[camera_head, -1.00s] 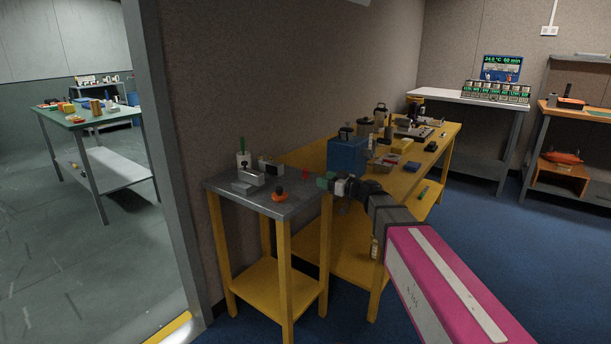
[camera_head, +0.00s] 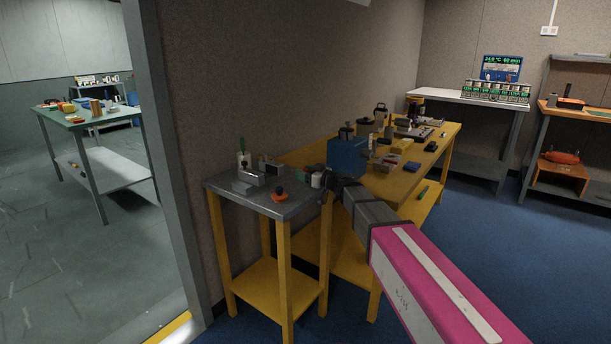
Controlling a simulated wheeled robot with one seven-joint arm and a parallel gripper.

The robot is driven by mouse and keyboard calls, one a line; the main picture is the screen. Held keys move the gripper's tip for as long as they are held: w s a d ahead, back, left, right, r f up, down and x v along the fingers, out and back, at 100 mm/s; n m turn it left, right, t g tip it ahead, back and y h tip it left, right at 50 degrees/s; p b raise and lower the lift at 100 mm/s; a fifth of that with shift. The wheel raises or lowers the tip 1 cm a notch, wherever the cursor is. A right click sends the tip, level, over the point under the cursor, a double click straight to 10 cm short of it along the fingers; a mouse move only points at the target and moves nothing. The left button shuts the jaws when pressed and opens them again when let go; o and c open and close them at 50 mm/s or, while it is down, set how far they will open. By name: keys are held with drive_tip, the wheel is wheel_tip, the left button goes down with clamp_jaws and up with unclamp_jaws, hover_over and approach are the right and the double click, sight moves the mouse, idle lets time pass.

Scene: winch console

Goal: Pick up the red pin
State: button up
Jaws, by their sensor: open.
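The red pin is not visible now; the spot at the right back edge of the small metal-topped stand (camera_head: 250,198) where a small red thing showed earlier is covered by my gripper (camera_head: 306,177). My gripper reaches in from the right with its greenish and pale end at that spot. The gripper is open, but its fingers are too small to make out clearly. I cannot tell whether the pin is between them or touching.
On the stand are an orange piece with a black knob (camera_head: 279,195), a grey block (camera_head: 251,177) and a holder with a green handle (camera_head: 243,157). A blue box (camera_head: 346,157) stands on the yellow bench (camera_head: 405,180) behind. A wall and doorway are left.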

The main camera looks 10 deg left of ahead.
clamp_jaws()
drive_tip(key=shift+s+d+r, duration=0.1)
drive_tip(key=shift+d, duration=0.05)
